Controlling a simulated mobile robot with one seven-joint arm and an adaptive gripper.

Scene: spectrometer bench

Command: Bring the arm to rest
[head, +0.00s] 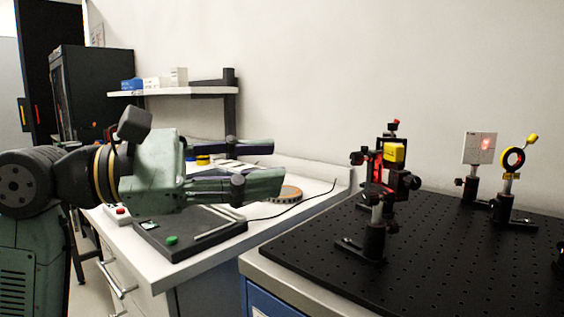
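My arm (40,185) reaches in from the left, its dark wrist joint and yellow-ringed collar behind the green gripper body. My gripper (274,165) points to the right, its two long fingers well apart one above the other. I see nothing held between them; bench items show through the gap. The gripper appears above the white bench (170,268), left of the black optical breadboard (430,285). No marked rest place for the arm shows.
A dark flat device (190,238) with a green knob lies on the white bench below my gripper. A round brown-topped disc (287,194) is behind it. Optic mounts (377,200) and a white target card (479,148) stand on the breadboard. A shelf (185,91) is behind.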

